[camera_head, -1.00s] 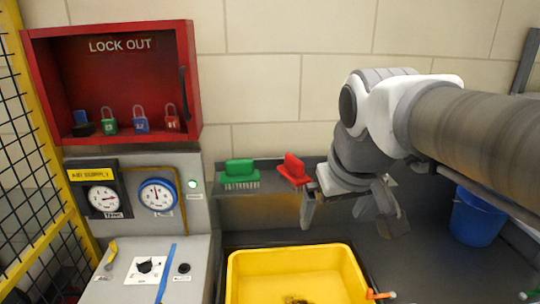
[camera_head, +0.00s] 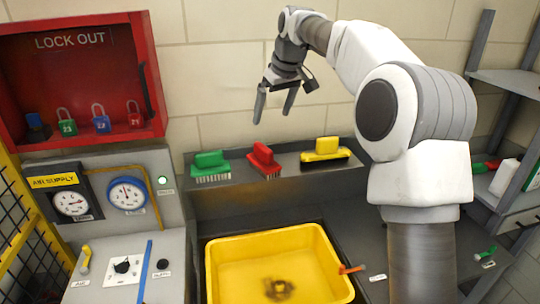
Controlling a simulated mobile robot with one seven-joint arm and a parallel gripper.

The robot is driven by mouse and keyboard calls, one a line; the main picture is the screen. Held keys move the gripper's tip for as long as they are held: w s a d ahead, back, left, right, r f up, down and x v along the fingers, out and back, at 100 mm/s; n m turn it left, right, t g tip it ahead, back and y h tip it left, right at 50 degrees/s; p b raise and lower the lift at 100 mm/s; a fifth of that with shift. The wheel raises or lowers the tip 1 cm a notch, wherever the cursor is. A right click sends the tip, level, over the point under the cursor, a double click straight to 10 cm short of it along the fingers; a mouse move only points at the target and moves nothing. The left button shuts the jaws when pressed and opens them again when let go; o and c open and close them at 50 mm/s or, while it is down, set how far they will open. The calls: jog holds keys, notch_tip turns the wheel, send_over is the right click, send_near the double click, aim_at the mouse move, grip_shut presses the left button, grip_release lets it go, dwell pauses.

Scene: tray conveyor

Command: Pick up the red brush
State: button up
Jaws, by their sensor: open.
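The red brush (camera_head: 264,158) lies on the narrow grey shelf against the wall, its dark bristles angled down and to the right. It sits between a green brush (camera_head: 211,164) on its left and a yellow brush (camera_head: 325,150) on its right. My gripper (camera_head: 272,120) is above the red brush and apart from it. Its two fingers point down and are spread, with nothing between them.
A yellow tray (camera_head: 322,240) with a dark stain inside stands below the shelf. A red lock-out box (camera_head: 157,75) with padlocks and an air-supply panel (camera_head: 96,165) stand at the left. A grey rack (camera_head: 478,45) stands at the right.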

aim_at(261, 153)
jog(key=x, duration=0.8)
jog(key=w+p+x, duration=0.1)
jog(key=x, duration=0.3)
jog(key=shift+w+f, duration=0.1)
jog(key=shift+w, duration=0.1)
jog(key=shift+p+x, duration=0.7)
jog(key=shift+x, duration=2.2)
jog(key=shift+s, duration=0.2)
grip_shut()
